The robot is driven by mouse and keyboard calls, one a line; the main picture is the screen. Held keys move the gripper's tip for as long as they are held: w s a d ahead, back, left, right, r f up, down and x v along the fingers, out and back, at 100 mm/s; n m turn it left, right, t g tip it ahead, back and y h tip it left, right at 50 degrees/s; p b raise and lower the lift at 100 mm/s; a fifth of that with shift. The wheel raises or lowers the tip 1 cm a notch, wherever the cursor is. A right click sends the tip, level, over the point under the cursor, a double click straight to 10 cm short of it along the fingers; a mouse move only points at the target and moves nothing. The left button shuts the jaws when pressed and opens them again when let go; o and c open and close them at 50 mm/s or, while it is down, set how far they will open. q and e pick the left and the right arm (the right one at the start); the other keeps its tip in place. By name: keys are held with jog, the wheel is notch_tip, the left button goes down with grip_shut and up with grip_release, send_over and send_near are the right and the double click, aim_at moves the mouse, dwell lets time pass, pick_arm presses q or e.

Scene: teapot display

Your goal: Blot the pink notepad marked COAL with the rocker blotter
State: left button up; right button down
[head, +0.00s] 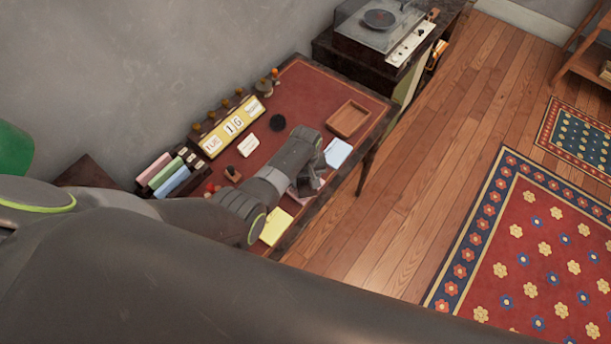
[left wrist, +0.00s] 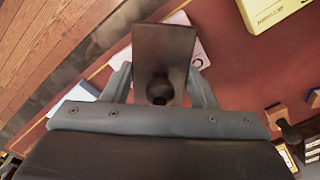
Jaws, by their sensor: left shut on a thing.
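My left gripper (left wrist: 160,82) is shut on the knob of the rocker blotter (left wrist: 165,42), a brown block with a dark round knob. In the left wrist view the blotter covers much of a pale pink notepad (left wrist: 201,56), so its marking cannot be read. In the head view my left gripper (head: 312,182) is over the front part of the desk, and the pink notepad shows only as a sliver beside it. I cannot tell whether the blotter touches the pad. My right gripper is not in view.
On the red desk (head: 308,92), a pale blue notepad (head: 338,152) and a yellow notepad (head: 276,227) lie on either side of the gripper. A wooden tray (head: 348,118) is farther back. A yellow calendar block (head: 232,126) and several coloured boxes stand along the wall.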

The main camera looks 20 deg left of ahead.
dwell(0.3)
pick_arm(q)
notch_tip(320, 180, up, 2)
jog(key=p, duration=0.2)
jog(key=shift+r+p, duration=0.25)
jog(key=shift+p, duration=0.05)
jog(key=shift+r, duration=2.3)
